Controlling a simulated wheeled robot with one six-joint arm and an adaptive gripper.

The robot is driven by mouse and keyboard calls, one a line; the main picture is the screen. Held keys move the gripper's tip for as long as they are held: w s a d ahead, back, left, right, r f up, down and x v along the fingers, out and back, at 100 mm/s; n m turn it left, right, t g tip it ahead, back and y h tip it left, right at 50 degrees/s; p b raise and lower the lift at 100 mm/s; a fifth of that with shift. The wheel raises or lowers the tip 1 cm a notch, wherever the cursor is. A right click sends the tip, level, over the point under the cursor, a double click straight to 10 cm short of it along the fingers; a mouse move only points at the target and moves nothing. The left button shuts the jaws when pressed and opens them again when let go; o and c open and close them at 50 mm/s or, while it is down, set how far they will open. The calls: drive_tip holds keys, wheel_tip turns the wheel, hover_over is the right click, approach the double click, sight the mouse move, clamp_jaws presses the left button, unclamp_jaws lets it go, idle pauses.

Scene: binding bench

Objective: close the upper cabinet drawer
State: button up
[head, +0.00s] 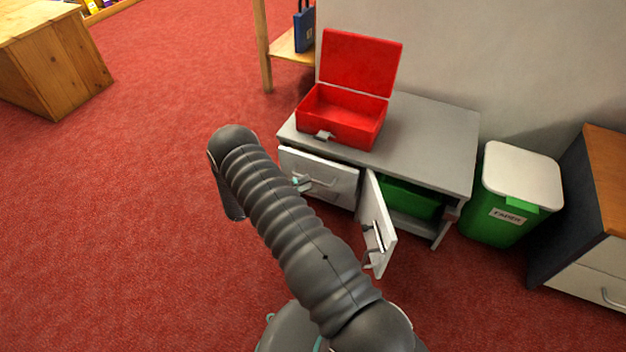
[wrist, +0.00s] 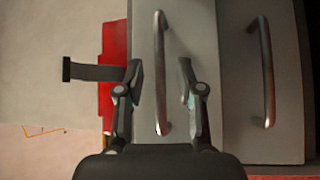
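The grey cabinet (head: 430,125) stands against the wall, with drawer fronts on its left side. The upper drawer (head: 335,175) shows a metal handle; in the wrist view the drawer front (wrist: 195,35) is turned sideways. Its handle (wrist: 160,60) looks larger than the lower drawer's handle (wrist: 266,75), so the upper front appears to stand somewhat forward. My gripper (wrist: 161,75) is open, with one finger on each side of the upper handle. I cannot tell whether the fingers touch it.
A red box (head: 345,115) with its lid up sits on the cabinet top. The cabinet's right door (head: 376,225) hangs open, showing a green bin (head: 410,199) inside. A green bin with a white lid (head: 500,215) stands to the right. Red floor is clear on the left.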

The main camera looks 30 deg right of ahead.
sight(313, 181)
drive_tip(key=shift+s+d+r, duration=0.1)
drive_tip(key=shift+d+r, duration=0.05)
drive_tip(key=shift+d, duration=0.7)
drive_tip(key=shift+s+d+r, duration=0.1)
drive_tip(key=shift+d, duration=0.7)
clamp_jaws()
